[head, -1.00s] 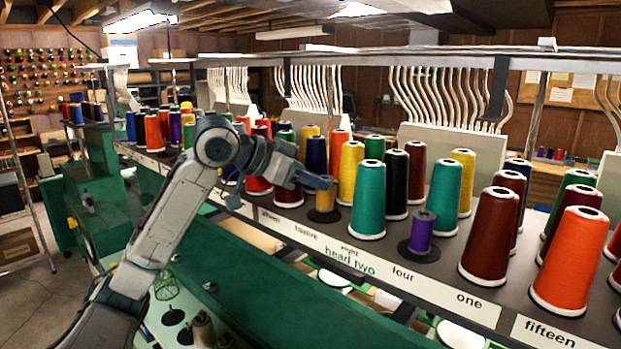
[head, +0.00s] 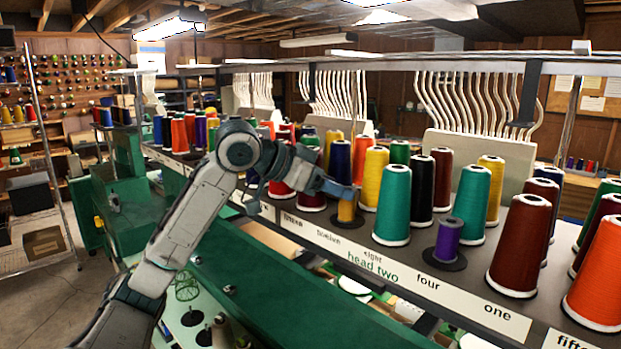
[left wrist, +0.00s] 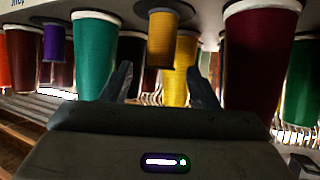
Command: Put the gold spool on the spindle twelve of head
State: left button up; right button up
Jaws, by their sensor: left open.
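The small gold spool (head: 346,211) stands upright on a black disc in the front row of the head two shelf, behind the printed word twelve (head: 329,235). Its spindle is hidden. It stands between a dark red cone on the left and a teal cone on the right. My left gripper (head: 338,188) is open at the spool's upper part. In the left wrist view, which looks upside down, the gold spool (left wrist: 162,42) lies between the two spread fingers (left wrist: 160,74), with gaps on both sides. My right gripper is not in view.
A teal cone (head: 394,205), a small purple spool (head: 447,240) and a dark red cone (head: 520,245) line the front row to the right. Tall yellow (head: 374,176) and black cones stand close behind. The front label strip (head: 425,282) edges the shelf.

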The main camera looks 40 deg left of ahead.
pick_arm(q)
jog(key=b+v, duration=0.4)
jog(key=v, duration=0.6)
jog(key=shift+s, duration=0.1)
